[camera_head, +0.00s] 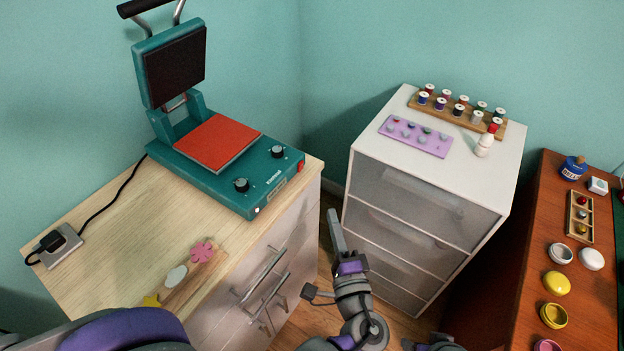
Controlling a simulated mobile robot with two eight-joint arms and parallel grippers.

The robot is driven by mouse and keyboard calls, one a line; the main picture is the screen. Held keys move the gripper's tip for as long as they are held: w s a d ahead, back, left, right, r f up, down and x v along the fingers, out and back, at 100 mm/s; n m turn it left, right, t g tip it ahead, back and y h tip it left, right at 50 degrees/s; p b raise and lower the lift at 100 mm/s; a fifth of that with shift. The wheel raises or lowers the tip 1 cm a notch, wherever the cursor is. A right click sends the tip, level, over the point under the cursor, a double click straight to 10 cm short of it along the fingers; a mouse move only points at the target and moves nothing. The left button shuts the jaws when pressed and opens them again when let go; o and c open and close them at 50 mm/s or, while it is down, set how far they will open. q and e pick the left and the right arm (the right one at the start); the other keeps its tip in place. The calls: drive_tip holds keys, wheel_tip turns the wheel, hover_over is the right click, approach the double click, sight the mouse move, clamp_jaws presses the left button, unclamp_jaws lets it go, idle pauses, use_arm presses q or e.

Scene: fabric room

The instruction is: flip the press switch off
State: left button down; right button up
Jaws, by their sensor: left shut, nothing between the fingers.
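The teal heat press (225,170) stands open on the wooden-topped cabinet, its dark upper plate raised and its red lower pad showing. Its front panel has two black knobs, a small label, a small red part (299,167) that looks like the switch at the right end, and a small white light at the near corner. Whether the switch is on or off is too small to tell. My left gripper (334,222) is shut and empty, pointing up, to the right of the press and apart from it. My right gripper is not visible.
A white drawer unit (437,180) with thread spools and a purple tray stands at right. A brown table (530,240) holds small pots. The cabinet top (110,215) carries a plugged-in cord and a pink flower piece. A gap lies between cabinet and drawers.

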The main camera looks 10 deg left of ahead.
use_arm(q)
drive_tip(key=b, duration=0.1)
approach(301, 167)
drive_tip(key=w+d, duration=0.2)
drive_tip(key=w, duration=0.4)
drive_tip(key=a, duration=0.2)
drive_tip(key=shift+w+a+r, duration=0.2)
drive_tip(key=shift+a+r, duration=0.05)
drive_tip(key=shift+a, duration=0.05)
drive_tip(key=shift+w+a+r, duration=0.1)
drive_tip(key=shift+w+a, duration=0.15)
drive_tip(key=shift+a, duration=0.25)
drive_tip(key=shift+r, duration=0.1)
